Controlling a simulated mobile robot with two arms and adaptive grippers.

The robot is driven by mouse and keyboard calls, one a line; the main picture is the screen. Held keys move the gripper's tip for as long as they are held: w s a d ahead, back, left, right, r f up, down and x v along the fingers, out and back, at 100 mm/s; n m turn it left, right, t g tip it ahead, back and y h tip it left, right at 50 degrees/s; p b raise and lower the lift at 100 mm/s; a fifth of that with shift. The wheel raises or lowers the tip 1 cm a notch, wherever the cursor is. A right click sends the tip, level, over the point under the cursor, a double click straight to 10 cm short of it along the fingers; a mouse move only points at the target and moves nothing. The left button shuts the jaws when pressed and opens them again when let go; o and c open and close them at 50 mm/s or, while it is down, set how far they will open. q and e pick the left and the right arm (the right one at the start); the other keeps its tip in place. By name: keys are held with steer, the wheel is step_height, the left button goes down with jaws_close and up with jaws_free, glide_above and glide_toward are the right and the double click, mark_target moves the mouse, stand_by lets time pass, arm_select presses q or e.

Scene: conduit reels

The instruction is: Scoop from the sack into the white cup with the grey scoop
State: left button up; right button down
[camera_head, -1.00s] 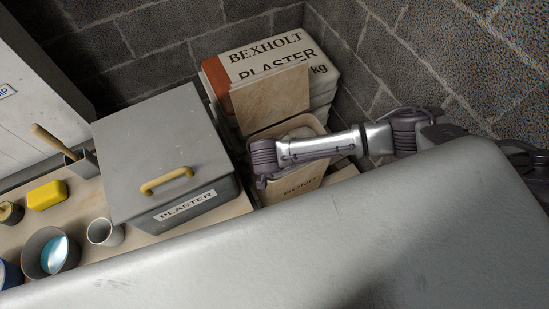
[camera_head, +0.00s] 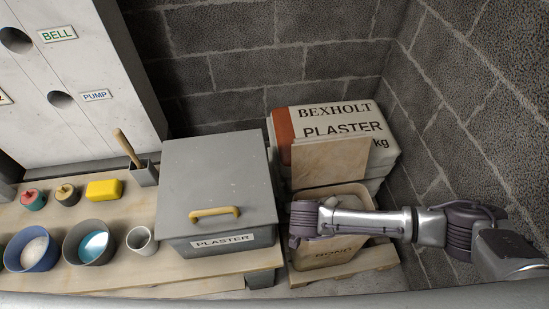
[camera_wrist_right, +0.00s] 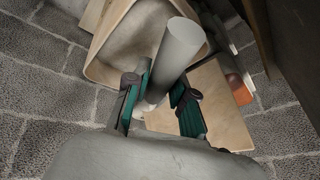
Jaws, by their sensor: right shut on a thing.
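My right gripper (camera_wrist_right: 158,98) is shut on a pale grey cylindrical piece, seemingly the grey scoop (camera_wrist_right: 178,48), beside the sack opening. I cannot tell whether the scoop holds anything. In the head view my right arm crosses the sack and the scoop cannot be made out. The white cup (camera_head: 141,241) stands upright at the bench's front, left of the grey plaster box. My left gripper is out of view.
The grey PLASTER box (camera_head: 218,190) with a yellow handle stands between cup and sack. Stacked Bexholt plaster bags (camera_head: 335,120) and a board (camera_head: 328,162) are behind the sack. Bowls (camera_head: 90,243), a yellow block (camera_head: 104,190) and a holder (camera_head: 145,174) crowd the bench.

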steer(key=d+r+n+y, duration=0.1)
steer(key=d+r+n, duration=0.1)
steer(key=r, duration=0.8)
steer(key=d+r+n+y, duration=0.2)
steer(key=r+n, duration=0.3)
steer(key=r, duration=0.6)
steer(key=s+d+r+n+y, duration=0.1)
steer(key=d+r+n+y, duration=0.1)
steer(key=r, duration=0.9)
steer(key=shift+d+n, duration=0.55)
steer(key=shift+n, duration=0.65)
